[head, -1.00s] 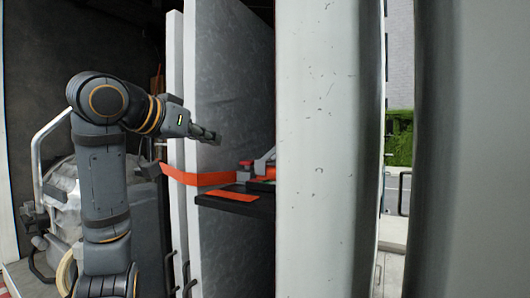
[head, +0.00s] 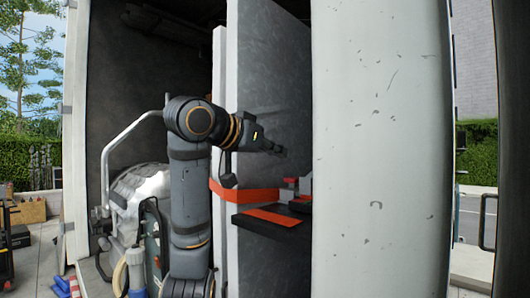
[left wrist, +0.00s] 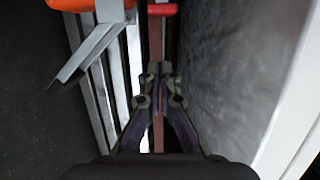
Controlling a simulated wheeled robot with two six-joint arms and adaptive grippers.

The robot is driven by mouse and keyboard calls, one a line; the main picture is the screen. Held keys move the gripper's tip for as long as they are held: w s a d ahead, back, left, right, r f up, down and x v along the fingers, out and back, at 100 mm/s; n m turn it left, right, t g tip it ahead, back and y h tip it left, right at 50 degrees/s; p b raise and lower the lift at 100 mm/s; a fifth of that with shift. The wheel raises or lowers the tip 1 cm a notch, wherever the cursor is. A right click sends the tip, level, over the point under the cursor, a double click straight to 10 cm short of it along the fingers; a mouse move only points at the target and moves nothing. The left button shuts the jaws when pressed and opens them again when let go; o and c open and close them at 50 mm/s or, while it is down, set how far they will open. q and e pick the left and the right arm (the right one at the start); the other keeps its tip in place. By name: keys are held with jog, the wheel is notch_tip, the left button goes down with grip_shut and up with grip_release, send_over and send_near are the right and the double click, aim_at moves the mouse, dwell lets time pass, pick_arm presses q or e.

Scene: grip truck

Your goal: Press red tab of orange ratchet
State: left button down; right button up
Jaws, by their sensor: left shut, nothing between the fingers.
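The orange strap (head: 245,196) runs across the pale upright panel edges to the ratchet (head: 297,190), which sits at the grey panel beside a white upright. The ratchet shows small red and grey parts, and its right side is hidden by the white upright. I cannot tell its red tab apart for sure. My left gripper (head: 280,150) is shut and empty, above and slightly left of the ratchet, apart from it. In the left wrist view its closed fingertips (left wrist: 159,75) point along the gap beside the grey panel. My right gripper is not in view.
A black shelf (head: 270,229) with an orange strip juts out below the ratchet. The large white upright (head: 380,150) stands close on the right. A silver-covered item and a metal handle (head: 125,140) are at left inside the truck. Metal rails (left wrist: 98,90) show in the wrist view.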

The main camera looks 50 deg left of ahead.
aim_at(293, 180)
pick_arm(q)
jog(key=w+f, duration=0.3)
jog(key=shift+w+a+f+b, duration=0.15)
jog(key=shift+a+f+b, duration=0.15)
jog(key=shift+b, duration=0.1)
jog(key=shift+f+b, duration=0.3)
jog(key=shift+f, duration=0.3)
jog(key=shift+d, duration=0.1)
